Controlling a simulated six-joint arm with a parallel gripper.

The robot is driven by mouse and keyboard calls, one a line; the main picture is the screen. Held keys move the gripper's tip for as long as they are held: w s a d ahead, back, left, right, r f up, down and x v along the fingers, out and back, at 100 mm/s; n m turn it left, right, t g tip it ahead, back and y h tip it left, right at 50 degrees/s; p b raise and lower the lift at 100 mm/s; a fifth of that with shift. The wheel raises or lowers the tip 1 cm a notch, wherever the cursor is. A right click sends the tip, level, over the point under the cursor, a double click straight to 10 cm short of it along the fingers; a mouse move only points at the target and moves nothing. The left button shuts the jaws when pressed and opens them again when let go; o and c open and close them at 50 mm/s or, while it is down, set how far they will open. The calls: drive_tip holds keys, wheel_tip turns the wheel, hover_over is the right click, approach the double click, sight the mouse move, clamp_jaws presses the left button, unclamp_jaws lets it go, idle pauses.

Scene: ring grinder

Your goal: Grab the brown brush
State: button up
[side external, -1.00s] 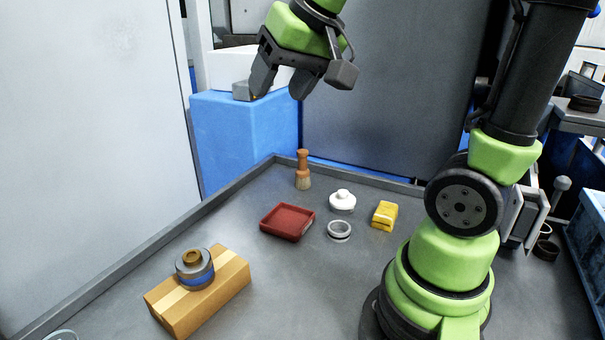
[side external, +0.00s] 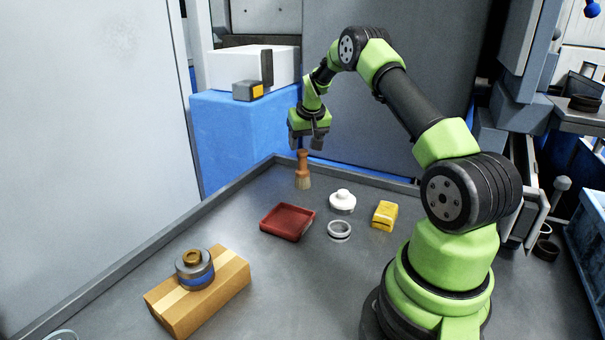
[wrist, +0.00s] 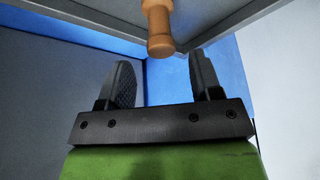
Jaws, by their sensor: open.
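The brown brush (side external: 303,170) stands upright on the grey table in the side view, bristles down and wooden handle up, near the table's back corner. My gripper (side external: 308,147) is right above the brush handle, fingers pointing down, open and empty. In the wrist view the end of the brush handle (wrist: 160,38) shows at the top centre. The two dark fingers of my gripper (wrist: 162,80) are spread apart, and the handle lies beyond their tips in the picture, roughly in line with the gap. I cannot tell the exact height between them.
A red tray (side external: 287,233), a white lidded piece (side external: 342,201), a grey ring (side external: 339,230) and a yellow block (side external: 384,215) lie in front of the brush. A cardboard box (side external: 228,279) bears a round metal part (side external: 195,269). A raised rim (side external: 235,180) edges the table.

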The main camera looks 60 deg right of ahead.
sight(303, 151)
drive_tip(key=shift+x, duration=3.5)
drive_tip(key=shift+a, duration=0.1)
clamp_jaws()
